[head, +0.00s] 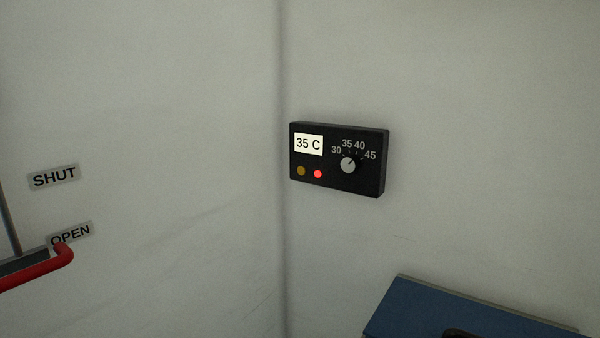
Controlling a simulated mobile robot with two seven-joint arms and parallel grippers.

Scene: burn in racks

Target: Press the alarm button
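A black control box (339,160) is mounted on the right wall, close to the corner. Its white display (308,144) reads "35 C". Below the display are a dull amber round spot (301,171) and a bright red lit round spot (318,174). I cannot tell whether either one is a button. A light grey dial (348,165) sits among the marks 30, 35, 40 and 45. Nothing in view is labelled as an alarm button. Neither of my grippers is in view.
On the left wall are the labels "SHUT" (54,177) and "OPEN" (71,234). A red handle (45,266) lies beside "OPEN", cut off by the left edge. A blue panel or box (415,306) is at the bottom right, partly out of view.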

